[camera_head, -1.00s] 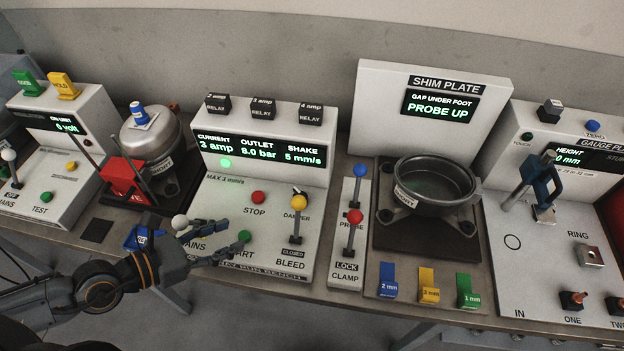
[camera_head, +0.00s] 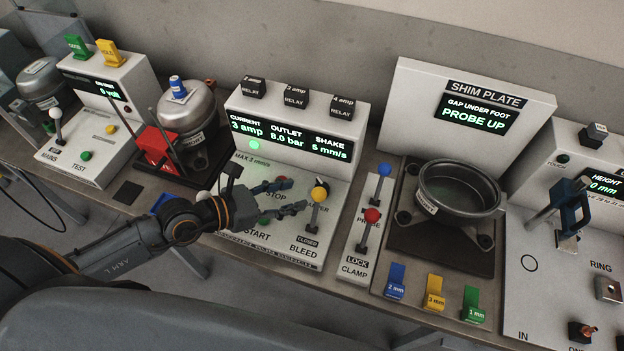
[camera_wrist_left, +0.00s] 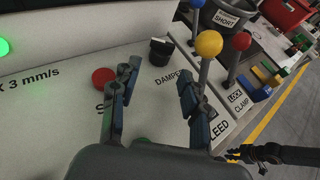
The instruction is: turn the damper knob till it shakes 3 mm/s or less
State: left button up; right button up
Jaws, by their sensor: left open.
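The damper knob (camera_wrist_left: 160,50) is a small black knob above the DAMPER label in the left wrist view. In the head view only a bit of it (camera_head: 321,184) shows behind the yellow ball lever (camera_head: 319,194). My left gripper (camera_head: 296,195) is open and empty over the compressor panel, left of that lever. In the wrist view its fingers (camera_wrist_left: 158,75) are spread below the knob, apart from it. The display (camera_head: 289,136) reads 3 amp, 8.0 bar and a SHAKE figure that looks like 5 or 6 mm/s. My right gripper (camera_wrist_left: 248,154) shows small and dark at the wrist view's right.
The red STOP button (camera_wrist_left: 103,77) lies left of the knob. The yellow bleed lever stands close by the right finger. Blue (camera_head: 384,169) and red (camera_head: 372,215) ball levers stand further right, before the shim plate stand (camera_head: 413,95).

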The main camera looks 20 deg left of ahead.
aim_at(319, 183)
pick_arm(q)
jog(key=w+d+p, duration=0.1)
jog(key=w+d, duration=0.2)
jog(key=w, duration=0.1)
jog(key=shift+d+r, duration=0.1)
jog(key=shift+d, duration=0.15)
jog(key=shift+w+d+f+p, duration=0.2)
jog(key=shift+d+f+p, duration=0.05)
jog(key=shift+f+p, duration=0.05)
jog(key=c, duration=0.9)
jog(key=shift+f+b, duration=0.15)
jog(key=shift+b, duration=0.25)
jog(key=m+g+b, duration=0.1)
jog(key=b, duration=0.2)
jog(key=shift+w+a+f+h+b, duration=0.1)
jog(key=shift+w+a+h+b, duration=0.05)
jog(key=shift+h+b, duration=0.2)
jog(key=shift+r+m+h+b, duration=0.2)
jog(key=shift+m+h+b, duration=0.05)
jog(key=shift+m+b, duration=0.1)
